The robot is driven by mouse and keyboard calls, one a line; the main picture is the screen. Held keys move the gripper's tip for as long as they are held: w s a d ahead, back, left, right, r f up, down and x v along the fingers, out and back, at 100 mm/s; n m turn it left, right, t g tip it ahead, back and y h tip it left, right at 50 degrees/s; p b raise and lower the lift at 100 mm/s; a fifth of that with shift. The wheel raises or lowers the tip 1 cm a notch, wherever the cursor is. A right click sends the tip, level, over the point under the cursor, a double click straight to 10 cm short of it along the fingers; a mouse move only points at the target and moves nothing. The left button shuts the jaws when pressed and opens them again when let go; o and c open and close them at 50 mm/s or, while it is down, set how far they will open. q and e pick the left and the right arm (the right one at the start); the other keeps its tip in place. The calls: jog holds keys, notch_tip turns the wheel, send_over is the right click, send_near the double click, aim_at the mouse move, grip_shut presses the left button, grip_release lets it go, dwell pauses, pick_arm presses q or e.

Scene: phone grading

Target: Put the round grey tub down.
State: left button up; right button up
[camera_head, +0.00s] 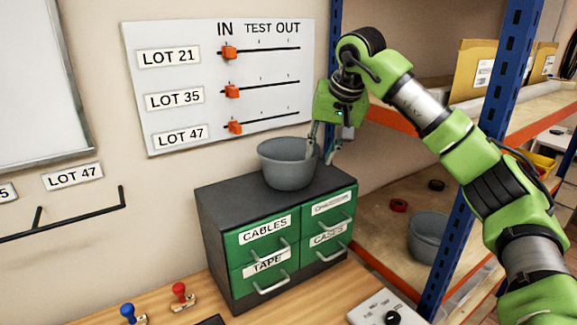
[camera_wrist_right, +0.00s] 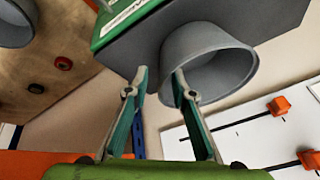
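A round grey tub (camera_head: 287,165) stands upright on the dark top of a small drawer cabinet (camera_head: 215,205). My right gripper (camera_head: 323,150) is at the tub's right rim, pointing down. Its two fingers are spread apart, one over the tub's opening and one outside the wall. In the right wrist view the tub (camera_wrist_right: 225,60) shows beyond the fingertips of the right gripper (camera_wrist_right: 160,78), with a clear gap between the fingers. I cannot tell whether a finger touches the rim. My left gripper is not in view.
A second grey tub (camera_head: 428,236) stands on the lower shelf at right, beside a red ring (camera_head: 398,205). A blue rack post (camera_head: 500,95) stands near my right arm. A white board (camera_head: 220,85) with orange sliders hangs behind the cabinet. Stamps (camera_head: 180,295) stand on the wooden bench.

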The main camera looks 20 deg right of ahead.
aim_at(315, 165)
jog(key=p+x, duration=0.2)
jog(key=x, duration=0.2)
jog(key=shift+w+f, duration=0.3)
jog(key=shift+f, duration=0.15)
jog(key=shift+a+r, duration=0.1)
grip_shut()
